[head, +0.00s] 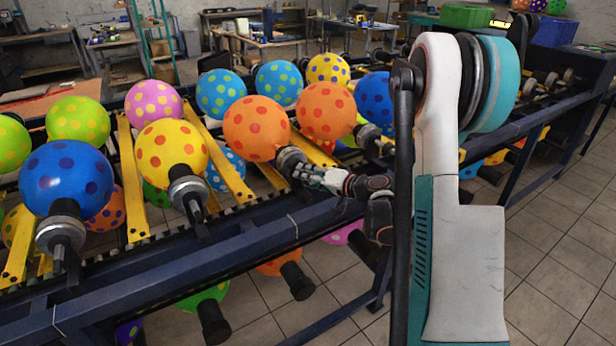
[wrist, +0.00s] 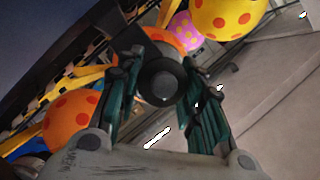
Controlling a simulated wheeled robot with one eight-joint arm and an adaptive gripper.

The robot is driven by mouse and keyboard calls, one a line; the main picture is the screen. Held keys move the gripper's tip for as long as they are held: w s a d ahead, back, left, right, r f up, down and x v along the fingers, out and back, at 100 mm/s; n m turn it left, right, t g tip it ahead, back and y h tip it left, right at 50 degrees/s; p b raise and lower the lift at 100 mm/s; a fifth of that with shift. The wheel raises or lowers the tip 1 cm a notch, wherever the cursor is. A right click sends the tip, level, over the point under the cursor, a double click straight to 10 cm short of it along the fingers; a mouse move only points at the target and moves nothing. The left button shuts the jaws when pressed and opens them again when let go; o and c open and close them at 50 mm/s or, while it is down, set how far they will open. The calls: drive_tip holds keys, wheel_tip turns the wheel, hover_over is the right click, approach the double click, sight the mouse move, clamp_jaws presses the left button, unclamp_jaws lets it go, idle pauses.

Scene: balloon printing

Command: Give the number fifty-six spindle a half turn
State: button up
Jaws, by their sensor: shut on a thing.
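My gripper (head: 312,174) is closed around a dark spindle (head: 290,160) on the conveyor's near side. This spindle carries an orange balloon with red dots (head: 256,128). In the wrist view, the round black end of the spindle (wrist: 163,84) sits between the two green-padded fingers of my gripper (wrist: 161,72). The spindle's balloon is mostly hidden behind it there. No number can be read on any spindle, so I cannot tell from a label which is fifty-six.
Neighbouring spindles hold a yellow balloon (head: 171,146) and a blue balloon (head: 66,178) to the left, and another orange balloon (head: 326,110) to the right. A dark blue rail (head: 240,222) runs along the near side. Tiled floor (head: 560,240) is clear at the right.

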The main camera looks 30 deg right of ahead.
drive_tip(key=m+t+y, duration=0.1)
drive_tip(key=m, duration=0.3)
drive_tip(key=shift+f+y, duration=0.1)
drive_tip(key=shift+y, duration=0.3)
drive_tip(key=shift+t, duration=0.3)
drive_tip(key=o, duration=1.1)
drive_tip(key=shift+s+d, duration=0.1)
drive_tip(key=v, duration=1.1)
drive_tip(key=shift+s+d, duration=0.2)
drive_tip(key=shift+s, duration=0.15)
